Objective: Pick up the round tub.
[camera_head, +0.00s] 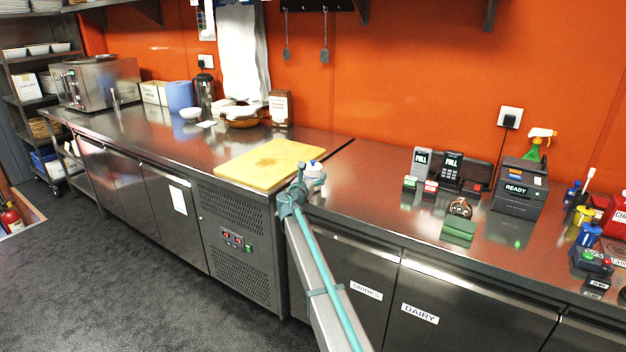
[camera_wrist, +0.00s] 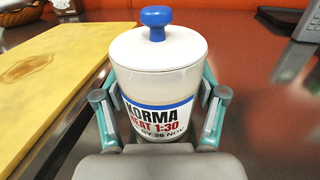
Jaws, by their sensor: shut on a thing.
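The round tub (camera_wrist: 160,75) is white with a flat lid and a blue knob, and its label reads "KORMA HEAT 1:30". It fills the middle of the wrist view, upright. My gripper (camera_wrist: 160,112) has one finger on each side of the tub and is shut on it. In the head view the tub (camera_head: 314,170) shows small at the counter's front edge, partly hidden behind my gripper (camera_head: 299,190). I cannot tell whether its base touches the counter.
A yellow cutting board (camera_head: 268,164) lies just left of the tub. The steel counter (camera_head: 365,205) is bare just right of the tub.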

